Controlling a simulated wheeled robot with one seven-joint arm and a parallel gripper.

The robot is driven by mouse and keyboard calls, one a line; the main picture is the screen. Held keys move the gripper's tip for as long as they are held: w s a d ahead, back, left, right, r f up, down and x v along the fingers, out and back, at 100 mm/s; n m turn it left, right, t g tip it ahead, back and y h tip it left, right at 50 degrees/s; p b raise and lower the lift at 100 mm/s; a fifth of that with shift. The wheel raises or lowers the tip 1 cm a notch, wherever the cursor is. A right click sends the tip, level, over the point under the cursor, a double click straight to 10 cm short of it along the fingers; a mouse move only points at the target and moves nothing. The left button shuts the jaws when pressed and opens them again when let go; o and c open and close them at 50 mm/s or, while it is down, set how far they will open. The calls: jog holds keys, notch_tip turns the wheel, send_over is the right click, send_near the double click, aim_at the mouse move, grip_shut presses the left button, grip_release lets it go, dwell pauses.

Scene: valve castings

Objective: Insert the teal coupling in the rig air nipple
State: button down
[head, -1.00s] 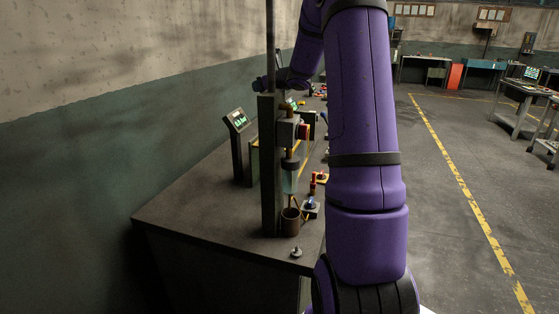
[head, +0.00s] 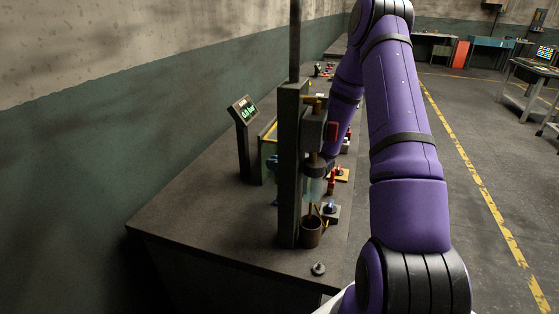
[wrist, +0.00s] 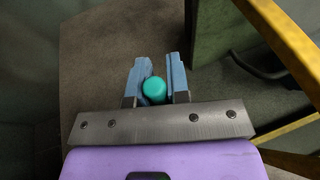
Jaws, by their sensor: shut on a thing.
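The teal coupling (wrist: 154,90) shows in the wrist view as a rounded teal end between the two blue fingers of my gripper (wrist: 158,78). The gripper is shut on it, and the dark bench top lies below. In the head view my arm reaches behind the dark upright post of the rig (head: 289,165), and the coupling cannot be made out there. I cannot pick out the air nipple in either view.
A display on a stand (head: 243,110) rises from the bench (head: 200,215) left of the post. A brown cup (head: 311,232) and a small grey part (head: 318,268) sit near the front. Yellow framing (wrist: 278,28) and a dark green panel (wrist: 215,30) border the right of the wrist view.

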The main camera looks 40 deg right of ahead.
jog(key=shift+s+a+f, duration=0.1)
jog(key=shift+a+f, duration=0.15)
jog(key=shift+f, duration=0.1)
jog(key=shift+s, duration=0.1)
jog(key=shift+f, duration=1.95)
jog(key=shift+f, duration=0.3)
jog(key=shift+f, duration=0.35)
jog(key=shift+f, duration=0.35)
jog(key=shift+f, duration=0.75)
